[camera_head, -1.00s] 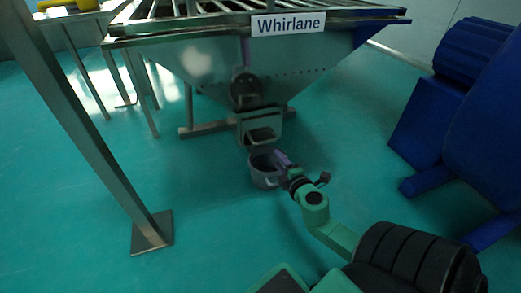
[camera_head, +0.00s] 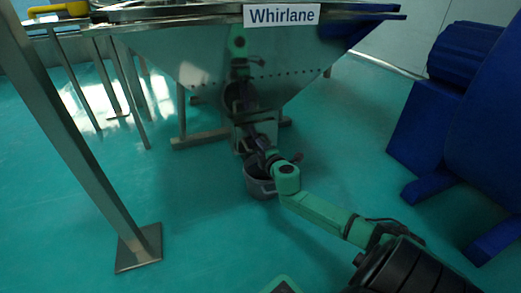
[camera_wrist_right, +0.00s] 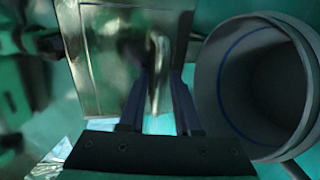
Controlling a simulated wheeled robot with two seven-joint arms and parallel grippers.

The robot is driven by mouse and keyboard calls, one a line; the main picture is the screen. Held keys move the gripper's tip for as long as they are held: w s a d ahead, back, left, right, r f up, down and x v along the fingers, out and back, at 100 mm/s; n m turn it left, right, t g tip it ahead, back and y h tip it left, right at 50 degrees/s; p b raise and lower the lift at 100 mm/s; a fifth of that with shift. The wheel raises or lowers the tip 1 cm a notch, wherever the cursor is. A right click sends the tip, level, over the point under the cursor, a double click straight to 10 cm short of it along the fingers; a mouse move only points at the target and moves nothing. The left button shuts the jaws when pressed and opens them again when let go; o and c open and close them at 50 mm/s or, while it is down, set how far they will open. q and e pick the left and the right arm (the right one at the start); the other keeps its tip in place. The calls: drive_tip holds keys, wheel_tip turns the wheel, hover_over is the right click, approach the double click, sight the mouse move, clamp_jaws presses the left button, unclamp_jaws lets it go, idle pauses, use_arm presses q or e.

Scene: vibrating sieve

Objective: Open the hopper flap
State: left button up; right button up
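The metal hopper (camera_head: 195,65) with the "Whirlane" sign stands ahead, with its outlet box (camera_head: 243,133) low in the middle. In the right wrist view, the flap (camera_wrist_right: 103,55) is a shiny plate with an upright bar handle (camera_wrist_right: 158,62). My right gripper (camera_head: 258,146) is in front of the outlet and hides part of it. In the right wrist view, its fingers (camera_wrist_right: 161,80) are apart on either side of the handle, with small gaps showing. The flap looks closed, though its edges are dim. My left gripper is not in view.
A grey bucket (camera_head: 257,187) stands on the floor below the outlet; it is close right of the fingers in the right wrist view (camera_wrist_right: 212,85). A metal post (camera_head: 88,150) is at left. A blue machine (camera_head: 465,120) is at right. The floor between is clear.

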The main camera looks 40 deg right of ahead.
clamp_jaws()
idle(1.2)
